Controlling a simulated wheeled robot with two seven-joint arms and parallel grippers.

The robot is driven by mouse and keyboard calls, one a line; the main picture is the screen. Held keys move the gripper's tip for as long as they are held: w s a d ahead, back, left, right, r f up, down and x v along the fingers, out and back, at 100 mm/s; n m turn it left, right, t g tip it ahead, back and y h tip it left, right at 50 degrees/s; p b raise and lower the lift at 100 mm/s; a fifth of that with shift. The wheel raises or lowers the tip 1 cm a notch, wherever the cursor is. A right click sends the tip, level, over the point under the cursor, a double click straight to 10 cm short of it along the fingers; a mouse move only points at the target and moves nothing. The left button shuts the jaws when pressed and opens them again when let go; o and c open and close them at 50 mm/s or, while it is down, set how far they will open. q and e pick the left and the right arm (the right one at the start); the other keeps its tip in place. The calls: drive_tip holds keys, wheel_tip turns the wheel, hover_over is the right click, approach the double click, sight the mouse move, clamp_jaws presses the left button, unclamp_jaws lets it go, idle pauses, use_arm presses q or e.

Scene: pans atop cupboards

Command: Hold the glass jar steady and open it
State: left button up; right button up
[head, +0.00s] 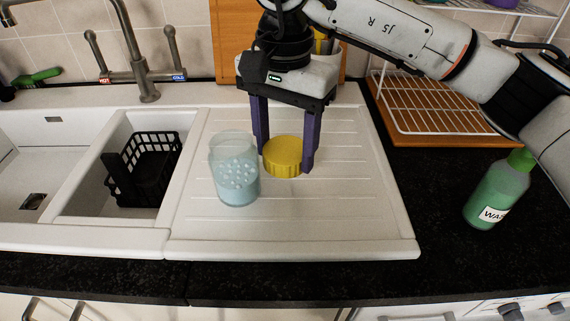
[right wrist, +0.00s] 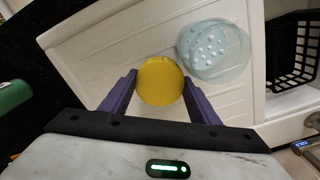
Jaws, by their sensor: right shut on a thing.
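The glass jar (head: 236,183) is pale blue, see-through and upright on the white ribbed drainboard. It has no lid on it, and it also shows in the right wrist view (right wrist: 222,68). The round yellow lid (head: 283,155) is just right of the jar, apart from its mouth, and shows in the right wrist view (right wrist: 160,82) too. My right gripper (head: 285,160) points down with its purple fingers shut on the lid's sides. I cannot tell whether the lid touches the drainboard. My left gripper is not in view.
The drainboard (head: 345,215) is clear right of the lid. A sink basin with a black basket (head: 148,165) is at left, under a tap (head: 145,75). A green bottle (head: 498,190) stands on the dark counter at right, and a white wire rack (head: 430,110) is behind.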

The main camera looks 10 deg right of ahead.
sight(285, 181)
drive_tip(key=shift+f, duration=2.3)
drive_tip(key=shift+f, duration=0.1)
drive_tip(key=o, duration=1.2)
drive_tip(key=shift+c, duration=0.2)
